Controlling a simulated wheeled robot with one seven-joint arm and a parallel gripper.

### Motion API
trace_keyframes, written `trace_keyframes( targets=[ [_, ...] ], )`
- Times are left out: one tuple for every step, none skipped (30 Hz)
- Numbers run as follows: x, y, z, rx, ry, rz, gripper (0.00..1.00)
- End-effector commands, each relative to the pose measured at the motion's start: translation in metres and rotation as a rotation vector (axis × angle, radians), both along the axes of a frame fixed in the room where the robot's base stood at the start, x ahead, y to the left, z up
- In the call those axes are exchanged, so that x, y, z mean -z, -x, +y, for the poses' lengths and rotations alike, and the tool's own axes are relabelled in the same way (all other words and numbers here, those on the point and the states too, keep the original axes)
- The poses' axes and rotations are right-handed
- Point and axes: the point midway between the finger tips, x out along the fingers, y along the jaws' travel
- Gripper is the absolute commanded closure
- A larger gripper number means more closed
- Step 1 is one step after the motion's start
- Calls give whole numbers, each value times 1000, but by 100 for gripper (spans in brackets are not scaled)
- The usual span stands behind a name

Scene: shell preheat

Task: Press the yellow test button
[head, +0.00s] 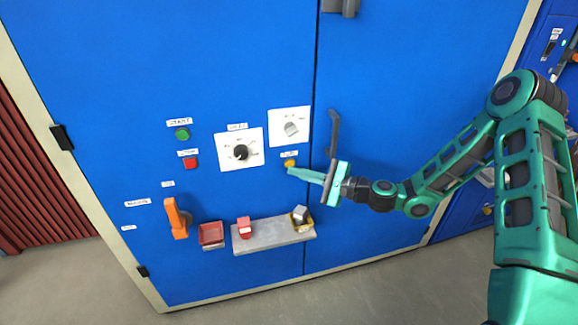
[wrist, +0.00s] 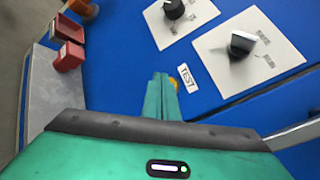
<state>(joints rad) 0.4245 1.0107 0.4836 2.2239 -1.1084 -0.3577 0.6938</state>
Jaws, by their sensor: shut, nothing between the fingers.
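The yellow test button (head: 290,163) sits on the blue cabinet door, just under a small white label. In the wrist view the button (wrist: 174,82) shows as a small yellow-orange edge behind my fingertips, beside the label reading TEST (wrist: 187,78). My gripper (head: 291,170) is shut and empty, with its green fingertips at the button's lower edge. In the wrist view the shut fingers (wrist: 162,80) hide most of the button. I cannot tell whether the tips touch it or whether it is pressed in.
A black knob (head: 240,152) and a grey knob (head: 291,129) sit on white plates nearby. A dark door handle (head: 334,133) stands out right of the button. Below, a grey shelf (head: 272,237) carries a red block (head: 244,226) and a small box with a grey block.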

Motion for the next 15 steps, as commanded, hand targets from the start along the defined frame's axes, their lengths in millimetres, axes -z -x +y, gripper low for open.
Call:
trace_keyframes(
  targets=[
    [0, -1, 1, -1, 0, -1, 100],
    [-1, -2, 1, -1, 0, -1, 100],
    [-1, -3, 1, -1, 0, -1, 100],
    [-1, -4, 2, 0, 0, -2, 100],
    [-1, -5, 2, 0, 0, -2, 100],
    [-1, -6, 2, 0, 0, -2, 100],
    [-1, -7, 2, 0, 0, -2, 100],
    [-1, -7, 2, 0, 0, -2, 100],
    [-1, -7, 2, -1, 0, -1, 100],
    [-1, -7, 2, 0, 0, -1, 100],
    [-1, -7, 2, 0, 0, -1, 100],
    [-1, -7, 2, 0, 0, -1, 100],
    [-1, -7, 2, 0, 0, -1, 100],
    [-1, -7, 2, 0, 0, -1, 100],
    [-1, -7, 2, 0, 0, -1, 100]
  ],
)
